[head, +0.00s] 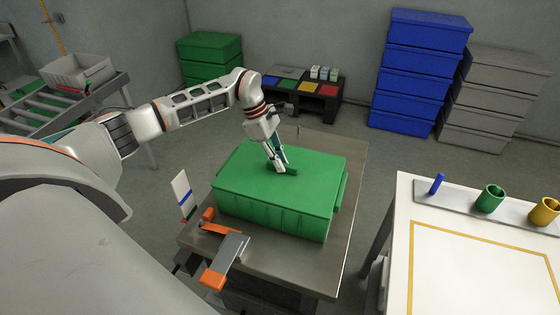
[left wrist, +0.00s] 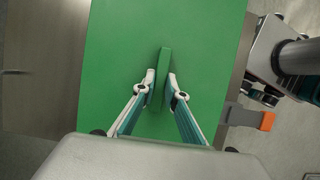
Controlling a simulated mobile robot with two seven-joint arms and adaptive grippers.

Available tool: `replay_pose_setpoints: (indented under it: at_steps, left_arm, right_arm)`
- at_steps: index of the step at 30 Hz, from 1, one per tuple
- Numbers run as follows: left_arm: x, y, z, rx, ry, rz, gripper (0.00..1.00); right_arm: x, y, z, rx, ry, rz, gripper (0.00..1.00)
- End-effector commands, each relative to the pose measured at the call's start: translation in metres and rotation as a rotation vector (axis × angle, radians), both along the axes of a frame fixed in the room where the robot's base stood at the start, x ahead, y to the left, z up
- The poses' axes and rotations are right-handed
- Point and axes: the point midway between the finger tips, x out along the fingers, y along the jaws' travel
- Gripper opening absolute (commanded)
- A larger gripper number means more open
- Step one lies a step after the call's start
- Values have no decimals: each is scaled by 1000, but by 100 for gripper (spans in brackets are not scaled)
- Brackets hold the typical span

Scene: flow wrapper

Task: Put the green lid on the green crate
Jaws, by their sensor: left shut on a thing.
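The green crate (head: 275,212) stands on a metal-topped table. The green lid (head: 312,178) lies over the top of the crate and looks level; whether it is fully seated I cannot tell. The lid fills the middle of the left wrist view (left wrist: 205,55). My left gripper (head: 283,170) is shut on the upright green handle (left wrist: 163,75) in the middle of the lid, one finger on each side. My right gripper is not in view.
The table (head: 345,230) has bare metal right of the crate. An orange-and-grey clamp (head: 225,255) sits at its front left. A white table (head: 480,250) with coloured cups stands at right. Blue crates (head: 415,75), grey crates (head: 490,105) and green crates (head: 210,58) are stacked behind.

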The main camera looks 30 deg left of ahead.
Motion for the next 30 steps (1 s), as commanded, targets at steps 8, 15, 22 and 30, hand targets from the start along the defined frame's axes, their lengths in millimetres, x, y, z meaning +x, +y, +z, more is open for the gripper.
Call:
replay_pose_setpoints:
  at_steps: [8, 15, 22, 30]
  left_arm:
    - [0, 0, 1, -1, -1, 0, 32]
    - [0, 0, 0, 1, 0, 0, 32]
    - [-1, 10, 23, 2, -4, 1, 32]
    - [-6, 31, 74, 1, -4, 2, 32]
  right_arm:
    - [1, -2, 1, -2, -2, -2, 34]
    - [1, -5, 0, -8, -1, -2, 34]
    - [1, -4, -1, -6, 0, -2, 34]
    - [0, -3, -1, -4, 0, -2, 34]
